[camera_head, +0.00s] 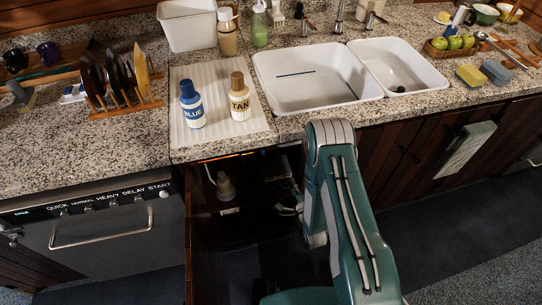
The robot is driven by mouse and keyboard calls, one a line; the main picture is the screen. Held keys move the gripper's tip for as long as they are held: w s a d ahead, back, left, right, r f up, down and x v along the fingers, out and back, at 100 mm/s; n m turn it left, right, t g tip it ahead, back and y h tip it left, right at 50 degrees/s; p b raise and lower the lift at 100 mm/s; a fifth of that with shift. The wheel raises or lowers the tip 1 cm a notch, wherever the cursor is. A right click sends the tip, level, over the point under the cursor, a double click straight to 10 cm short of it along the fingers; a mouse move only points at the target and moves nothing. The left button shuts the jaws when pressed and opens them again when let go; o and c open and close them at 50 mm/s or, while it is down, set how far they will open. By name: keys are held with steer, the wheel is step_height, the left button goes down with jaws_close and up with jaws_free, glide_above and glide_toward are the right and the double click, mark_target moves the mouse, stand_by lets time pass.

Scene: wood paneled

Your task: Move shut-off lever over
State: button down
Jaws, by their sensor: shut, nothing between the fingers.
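Under the counter, an open, dark cabinet (245,235) shows in the head view. Inside at its left stands a pale, bottle-shaped fitting (225,187), with a thin white curved hose (211,174) beside it. A small white label lies below the fitting. I cannot make out a shut-off lever for certain in the shadow. My green arm bends over the cabinet's right side and covers much of it. What looks like my gripper (288,210) is a small pale shape left of the arm, partly hidden. It is shut and empty, to the right of the fitting and apart from it.
A granite counter (90,160) overhangs the cabinet, with two white sink basins (300,85) above. A blue bottle (191,105) and a tan bottle (239,97) stand on a ribbed mat. A dishwasher (100,235) is left of the opening. Closed wooden doors (400,150) are right.

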steer(key=w+a+r, duration=0.2)
steer(key=w+a, duration=0.4)
steer(key=w, duration=0.3)
steer(key=shift+a, duration=0.4)
steer(key=shift+a+r, duration=0.15)
